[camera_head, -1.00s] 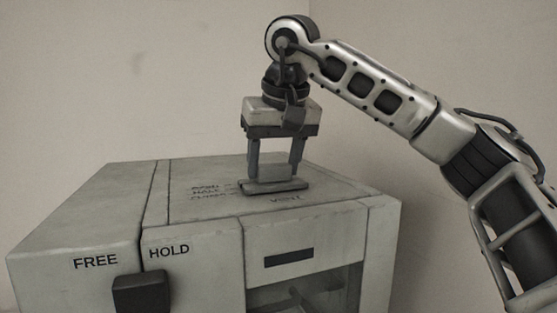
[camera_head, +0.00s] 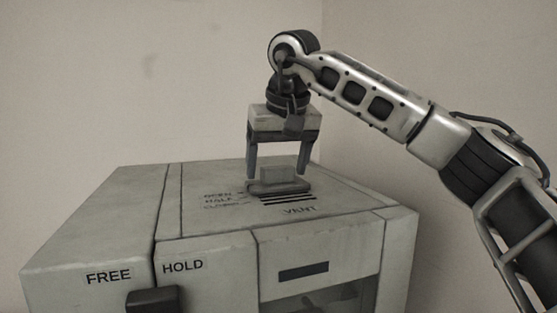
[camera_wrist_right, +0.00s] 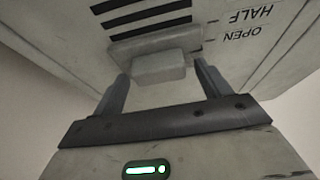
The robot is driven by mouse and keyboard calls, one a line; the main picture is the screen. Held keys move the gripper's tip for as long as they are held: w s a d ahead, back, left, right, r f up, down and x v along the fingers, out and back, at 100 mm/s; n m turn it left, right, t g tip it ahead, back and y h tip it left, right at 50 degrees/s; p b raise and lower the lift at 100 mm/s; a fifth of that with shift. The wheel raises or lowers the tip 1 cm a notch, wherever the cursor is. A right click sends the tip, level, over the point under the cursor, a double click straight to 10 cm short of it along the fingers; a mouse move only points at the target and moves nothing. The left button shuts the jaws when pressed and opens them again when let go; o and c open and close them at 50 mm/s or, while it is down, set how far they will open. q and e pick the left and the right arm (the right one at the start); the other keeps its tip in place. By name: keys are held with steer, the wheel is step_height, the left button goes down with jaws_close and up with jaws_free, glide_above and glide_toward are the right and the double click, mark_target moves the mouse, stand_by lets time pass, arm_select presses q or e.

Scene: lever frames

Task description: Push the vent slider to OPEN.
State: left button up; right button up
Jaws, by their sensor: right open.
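The vent slider (camera_head: 279,182) is a grey plate with a raised block knob on top of the machine. It lies at the far end of the dark vent slots (camera_head: 288,198), which show uncovered in front of it. In the right wrist view the slider plate (camera_wrist_right: 155,45) is level with the tick beside the OPEN label (camera_wrist_right: 243,33). My right gripper (camera_head: 277,172) is open above the knob, its fingers spread wider than it. In the right wrist view the knob (camera_wrist_right: 158,68) shows between the two fingers with gaps. My left gripper is not in view.
The machine's pale top (camera_head: 340,190) is flat and clear around the vent. On its front are a dark lever block (camera_head: 152,300) under the FREE and HOLD labels, and a dark slot (camera_head: 303,270) above a window. A bare wall stands behind.

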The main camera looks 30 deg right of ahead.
steer(key=v, duration=1.6)
steer(key=shift+w, duration=0.1)
